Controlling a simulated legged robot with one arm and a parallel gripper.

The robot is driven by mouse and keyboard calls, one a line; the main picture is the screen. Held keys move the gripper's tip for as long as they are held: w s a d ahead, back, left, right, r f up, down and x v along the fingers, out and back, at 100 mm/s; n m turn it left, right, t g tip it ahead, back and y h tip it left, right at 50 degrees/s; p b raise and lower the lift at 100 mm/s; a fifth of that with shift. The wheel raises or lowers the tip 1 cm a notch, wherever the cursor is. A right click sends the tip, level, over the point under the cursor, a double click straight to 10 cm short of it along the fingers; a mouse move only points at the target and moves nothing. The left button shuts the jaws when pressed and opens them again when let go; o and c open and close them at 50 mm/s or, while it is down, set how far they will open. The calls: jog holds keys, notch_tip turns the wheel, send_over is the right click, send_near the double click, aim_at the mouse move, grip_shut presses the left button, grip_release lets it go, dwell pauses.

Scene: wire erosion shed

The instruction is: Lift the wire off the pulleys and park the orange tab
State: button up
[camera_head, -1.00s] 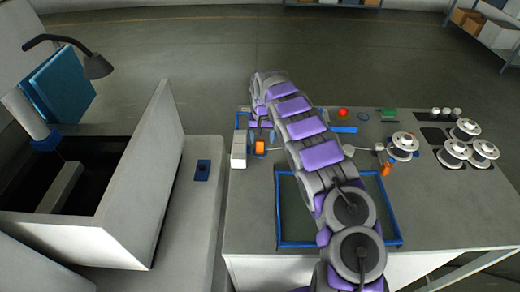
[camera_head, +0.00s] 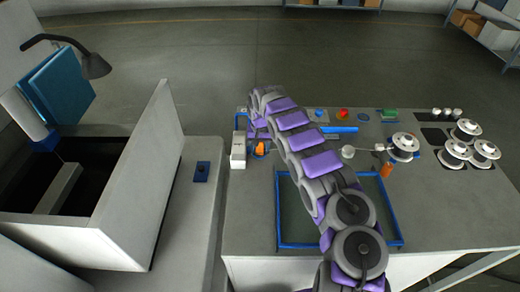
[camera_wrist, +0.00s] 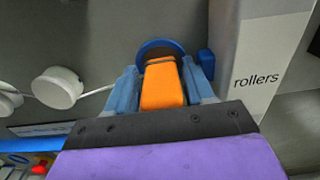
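The orange tab (camera_wrist: 162,85) sits between the two blue fingers of my gripper (camera_wrist: 162,88) in the wrist view. The fingers lie close along both sides; I cannot tell whether they press on it. In the head view the orange tab (camera_head: 260,148) shows partly behind my arm, beside a white block (camera_head: 238,150), marked "rollers" in the wrist view (camera_wrist: 260,60). A pale wire (camera_wrist: 98,91) runs from the tab's side to a white pulley (camera_wrist: 57,87). Another pulley (camera_wrist: 8,103) is at the left edge. In the head view a pulley (camera_head: 348,152) stands near a spool (camera_head: 403,147).
A blue-rimmed tray (camera_head: 300,246) lies under my arm. Several white spools (camera_head: 455,153) stand at the right. A red button (camera_head: 342,113) and blue strip (camera_head: 340,129) are at the back. An open grey tank (camera_head: 140,190) is left of the bench.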

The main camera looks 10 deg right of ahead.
jog(key=shift+a, duration=0.15)
jog(key=c, duration=0.8)
jog(key=shift+r, duration=0.15)
jog(key=shift+c, duration=0.2)
notch_tip(320, 180, up, 11)
jog(key=shift+f+p, duration=0.1)
jog(key=shift+p, duration=0.8)
notch_tip(320, 180, up, 6)
jog(key=p, duration=0.2)
jog(key=shift+f+p, duration=0.25)
jog(key=shift+p, duration=0.1)
jog(key=shift+f, duration=0.15)
jog(key=shift+f, duration=1.65)
